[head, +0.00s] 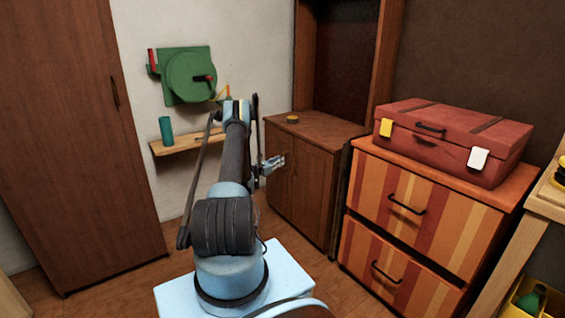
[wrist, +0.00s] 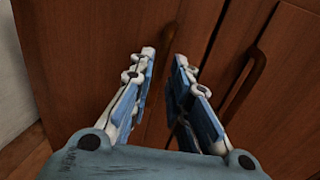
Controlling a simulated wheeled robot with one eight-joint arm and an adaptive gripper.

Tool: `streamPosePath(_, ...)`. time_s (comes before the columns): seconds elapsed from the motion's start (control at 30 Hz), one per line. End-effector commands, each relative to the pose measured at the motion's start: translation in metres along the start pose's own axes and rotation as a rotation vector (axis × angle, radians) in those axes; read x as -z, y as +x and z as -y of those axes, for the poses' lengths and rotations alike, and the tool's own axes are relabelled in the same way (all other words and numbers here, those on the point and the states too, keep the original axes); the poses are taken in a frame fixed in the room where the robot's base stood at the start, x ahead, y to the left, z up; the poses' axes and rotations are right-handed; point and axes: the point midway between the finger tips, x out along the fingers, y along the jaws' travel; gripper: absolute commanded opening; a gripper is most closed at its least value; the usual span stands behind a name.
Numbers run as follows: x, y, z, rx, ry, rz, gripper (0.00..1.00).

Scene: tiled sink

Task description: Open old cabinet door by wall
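The old brown cabinet (head: 300,185) stands against the wall, with its doors closed. My gripper (head: 277,163) is in front of its left door in the head view. In the wrist view my gripper (wrist: 164,56) is open, its two fingers apart with bare door wood between them. A second handle (wrist: 246,85) on the right door is to the right of the fingers. I cannot tell whether a finger touches the left handle.
A tall wardrobe (head: 80,140) stands at the left. A wall shelf (head: 185,144) with a teal cup (head: 166,130) is behind my arm. A striped drawer unit (head: 425,213) with a red suitcase (head: 450,145) is right of the cabinet. Some floor is clear before the cabinet.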

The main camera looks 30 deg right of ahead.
Motion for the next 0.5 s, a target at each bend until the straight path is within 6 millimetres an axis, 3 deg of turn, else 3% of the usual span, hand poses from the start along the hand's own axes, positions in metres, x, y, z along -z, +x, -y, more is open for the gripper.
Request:
streamPosePath(0.2, 0.0, 0.022, -0.001, -0.006, 0.0, 0.0, 0.17)
streamPosePath(0.5, 0.0, 0.028, -0.005, -0.014, 0.0, 0.0, 0.17)
